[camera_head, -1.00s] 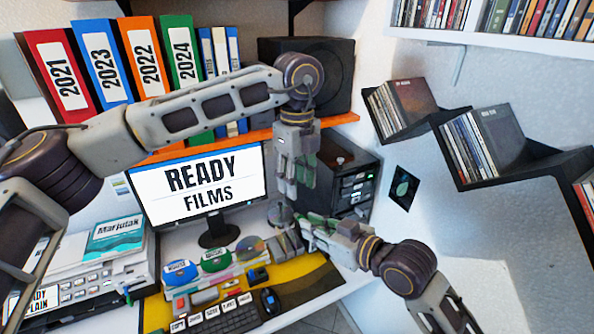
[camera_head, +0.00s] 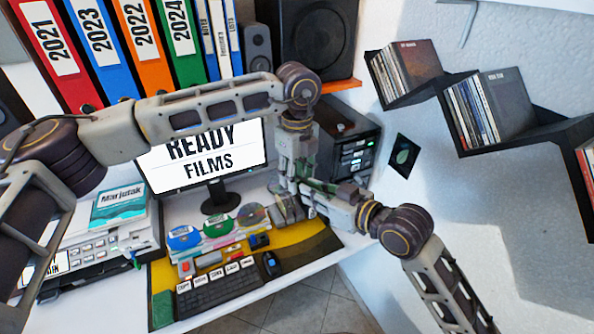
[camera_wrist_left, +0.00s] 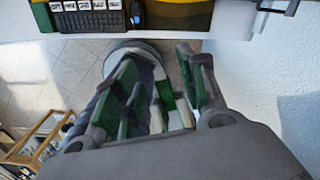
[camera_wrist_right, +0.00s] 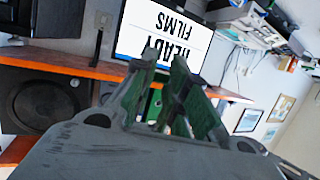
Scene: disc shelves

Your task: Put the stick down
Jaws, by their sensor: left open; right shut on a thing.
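My left gripper (camera_head: 284,186) points down in front of the desk tower in the head view. Its two green-padded fingers (camera_wrist_left: 160,95) stand apart and open in the left wrist view, with the floor below them. My right gripper (camera_head: 302,190) comes in from the right and its fingers overlap the left gripper's in the head view; I cannot tell whether they touch. In the right wrist view its fingers (camera_wrist_right: 160,95) are close together on a small thing. The stick itself is hidden or too small to make out between these fingers.
The desk holds a monitor (camera_head: 205,160), keyboard (camera_head: 219,287), mouse (camera_head: 271,264), labelled discs (camera_head: 216,233) and small coloured items on a yellow mat (camera_head: 300,252). A printer (camera_head: 85,255) stands left. A black tower (camera_head: 352,155) stands behind the grippers. Disc shelves (camera_head: 490,115) hang right.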

